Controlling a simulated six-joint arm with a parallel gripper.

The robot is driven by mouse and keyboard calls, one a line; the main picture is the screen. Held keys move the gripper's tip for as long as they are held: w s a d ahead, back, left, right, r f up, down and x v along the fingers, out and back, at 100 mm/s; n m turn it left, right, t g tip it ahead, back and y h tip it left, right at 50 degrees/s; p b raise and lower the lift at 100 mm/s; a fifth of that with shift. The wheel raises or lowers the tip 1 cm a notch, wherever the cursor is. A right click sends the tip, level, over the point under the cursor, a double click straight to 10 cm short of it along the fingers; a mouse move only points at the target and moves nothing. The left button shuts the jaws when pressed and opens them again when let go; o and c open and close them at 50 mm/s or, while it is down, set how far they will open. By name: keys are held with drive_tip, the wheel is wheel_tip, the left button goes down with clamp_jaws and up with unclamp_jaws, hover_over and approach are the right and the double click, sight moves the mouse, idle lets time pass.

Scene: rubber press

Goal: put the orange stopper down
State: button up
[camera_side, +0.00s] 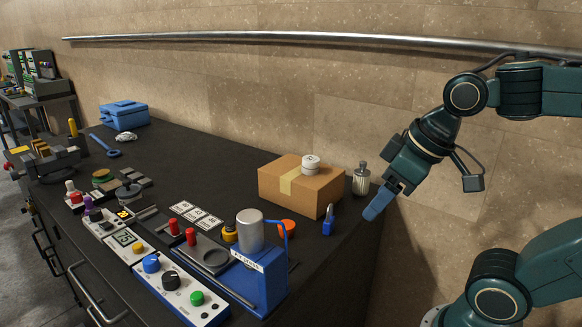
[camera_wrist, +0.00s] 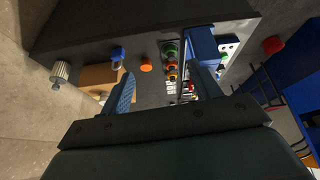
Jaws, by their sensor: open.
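The orange stopper (camera_side: 287,227) sits on the dark bench top, just behind the blue press (camera_side: 262,280) and partly hidden by its blue arm. In the wrist view the stopper (camera_wrist: 146,65) shows as an orange disc beyond and between my fingertips. My gripper (camera_side: 378,206) is open and empty, at the right edge of the bench and apart from the stopper. In the wrist view my gripper's two fingers (camera_wrist: 162,70) are spread, with nothing between them.
A cardboard box (camera_side: 300,190) with a white roll (camera_side: 311,164) on top stands behind the stopper. A control box (camera_side: 180,290) lies in front.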

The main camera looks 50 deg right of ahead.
drive_tip(key=shift+s+f+m, duration=0.15)
drive_tip(key=shift+s+m, duration=0.1)
drive_tip(key=shift+s, duration=0.4)
drive_tip(key=shift+s+f+m, duration=0.15)
drive_tip(key=shift+s+m, duration=0.1)
drive_tip(key=shift+s, duration=0.35)
